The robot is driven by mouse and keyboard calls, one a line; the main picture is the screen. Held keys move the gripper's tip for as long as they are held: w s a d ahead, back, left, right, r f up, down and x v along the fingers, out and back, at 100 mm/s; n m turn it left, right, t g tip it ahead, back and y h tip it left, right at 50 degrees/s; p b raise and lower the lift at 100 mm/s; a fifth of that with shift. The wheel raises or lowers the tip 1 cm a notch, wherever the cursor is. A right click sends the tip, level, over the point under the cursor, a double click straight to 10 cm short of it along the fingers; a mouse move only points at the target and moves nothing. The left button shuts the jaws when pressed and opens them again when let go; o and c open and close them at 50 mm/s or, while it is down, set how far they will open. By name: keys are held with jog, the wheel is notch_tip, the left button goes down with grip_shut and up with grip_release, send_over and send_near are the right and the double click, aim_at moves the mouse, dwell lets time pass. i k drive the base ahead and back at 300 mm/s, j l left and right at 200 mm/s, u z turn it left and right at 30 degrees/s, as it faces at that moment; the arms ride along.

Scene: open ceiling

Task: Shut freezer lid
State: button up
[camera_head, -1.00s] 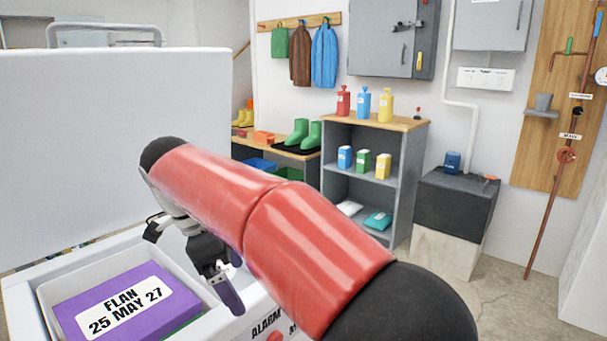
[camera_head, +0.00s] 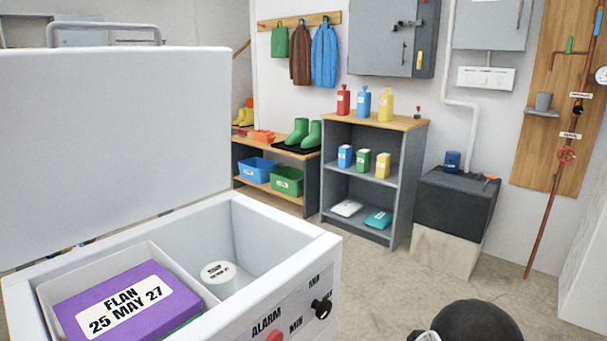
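The freezer is a white chest (camera_head: 305,250) at the lower left with its interior open to view. Its white lid (camera_head: 110,150) stands raised, upright along the back edge, with a metal handle (camera_head: 105,27) at its top. Inside the freezer, a purple box (camera_head: 125,303) labelled "FLAN 25 MAY 27" lies in a white bin, and a round white tub (camera_head: 218,273) sits to its right. My gripper is not in view; only a dark part of my arm shows at the bottom edge, right of the freezer.
The freezer front has an alarm button and a black knob (camera_head: 321,307). A grey shelf unit (camera_head: 400,200) with bottles and cartons stands behind. A dark box on a pale block (camera_head: 445,245) is to its right. Concrete floor (camera_head: 390,285) is clear between them and the freezer.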

aim_at(96, 142)
jog(key=j+u, duration=0.15)
jog(key=u, duration=0.25)
jog(key=j+u, duration=0.1)
jog(key=u, duration=0.25)
jog(key=j+u, duration=0.15)
jog(key=u, duration=0.25)
